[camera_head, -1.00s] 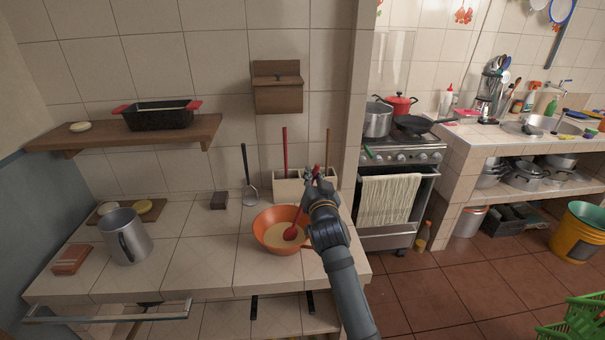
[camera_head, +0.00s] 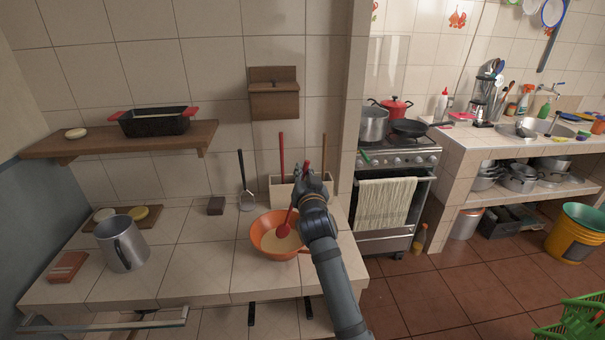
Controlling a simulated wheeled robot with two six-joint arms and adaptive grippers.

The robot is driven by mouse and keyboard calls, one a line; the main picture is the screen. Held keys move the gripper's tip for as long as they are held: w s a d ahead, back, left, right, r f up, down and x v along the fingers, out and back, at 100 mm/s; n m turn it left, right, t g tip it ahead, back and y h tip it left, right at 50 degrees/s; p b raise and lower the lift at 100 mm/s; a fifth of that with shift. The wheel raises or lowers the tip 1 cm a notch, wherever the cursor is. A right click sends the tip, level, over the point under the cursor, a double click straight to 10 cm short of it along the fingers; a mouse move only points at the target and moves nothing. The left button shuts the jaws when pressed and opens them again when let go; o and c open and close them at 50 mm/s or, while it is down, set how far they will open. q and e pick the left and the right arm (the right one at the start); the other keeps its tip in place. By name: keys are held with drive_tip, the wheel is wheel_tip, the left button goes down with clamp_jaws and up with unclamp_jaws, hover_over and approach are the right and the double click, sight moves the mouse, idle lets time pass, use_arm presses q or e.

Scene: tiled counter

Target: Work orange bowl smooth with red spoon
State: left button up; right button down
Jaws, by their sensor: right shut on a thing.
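The orange bowl (camera_head: 262,245) stands on the tiled counter and holds a pale cream-coloured mix. My right gripper (camera_head: 303,178) is shut on the red spoon's handle, above and to the right of the bowl. My right forearm comes up from the lower right and hides part of the counter beside the bowl. My left gripper is not in view.
A utensil holder (camera_head: 281,192) with upright handles stands behind the bowl. A metal jug (camera_head: 122,243) and a reddish block (camera_head: 67,267) are at left. Counter between jug and bowl is clear.

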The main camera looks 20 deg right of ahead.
wheel_tip(320, 180, up, 6)
drive_tip(key=d+p, duration=0.2)
drive_tip(key=p, duration=0.3)
drive_tip(key=shift+s+r, duration=0.25)
drive_tip(key=shift+s, duration=0.1)
wheel_tip(320, 180, up, 4)
drive_tip(key=p, duration=0.3)
idle(0.5)
idle(0.5)
